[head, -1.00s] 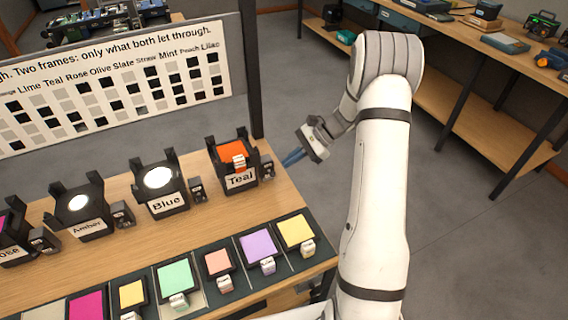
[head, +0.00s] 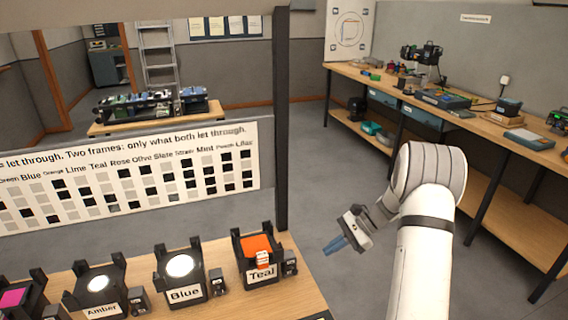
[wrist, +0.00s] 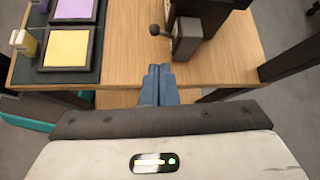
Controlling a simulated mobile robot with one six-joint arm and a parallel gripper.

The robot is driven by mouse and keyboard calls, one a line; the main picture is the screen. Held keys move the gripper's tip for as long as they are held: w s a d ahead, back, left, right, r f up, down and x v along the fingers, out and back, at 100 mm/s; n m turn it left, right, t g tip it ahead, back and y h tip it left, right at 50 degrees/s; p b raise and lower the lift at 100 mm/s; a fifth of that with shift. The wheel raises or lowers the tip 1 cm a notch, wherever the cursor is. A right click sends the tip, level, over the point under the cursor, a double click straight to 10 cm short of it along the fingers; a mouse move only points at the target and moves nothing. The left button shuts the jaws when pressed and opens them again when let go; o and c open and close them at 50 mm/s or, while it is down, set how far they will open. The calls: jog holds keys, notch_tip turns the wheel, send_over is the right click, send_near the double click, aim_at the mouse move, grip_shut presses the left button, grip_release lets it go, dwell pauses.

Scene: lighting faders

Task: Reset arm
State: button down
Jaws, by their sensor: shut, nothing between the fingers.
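My gripper (head: 335,246) is at the right of the bench in the head view, its blue fingers together and empty. It is held in the air, apart from the Teal lamp stand. In the wrist view the shut fingers (wrist: 159,84) point at the wooden bench edge (wrist: 122,70). The arm is bent, its white links at the right of the head view.
Lamp stands labelled Teal (head: 262,274), Blue (head: 184,293) and Amber (head: 102,310) line the bench; Teal holds an orange filter (head: 257,245). A dark post (head: 281,130) rises beside the Teal stand. A chart board (head: 130,180) stands behind. Floor right of the post is clear.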

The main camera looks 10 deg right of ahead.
jog(key=s+a+r+n+h, duration=0.6)
jog(key=s+r+n, duration=0.1)
jog(key=s+r, duration=0.55)
jog(key=s+r+n+t+h, duration=0.1)
jog(key=s+r+n+h, duration=0.1)
jog(key=s, duration=0.5)
jog(key=s+a+r+n+t+h, duration=0.1)
jog(key=s+r+n+t+h, duration=0.1)
jog(key=s+n, duration=0.3)
jog(key=shift+s+r+n+t, duration=0.3)
jog(key=shift+s+r, duration=0.1)
jog(key=shift+s, duration=0.65)
dwell(0.8)
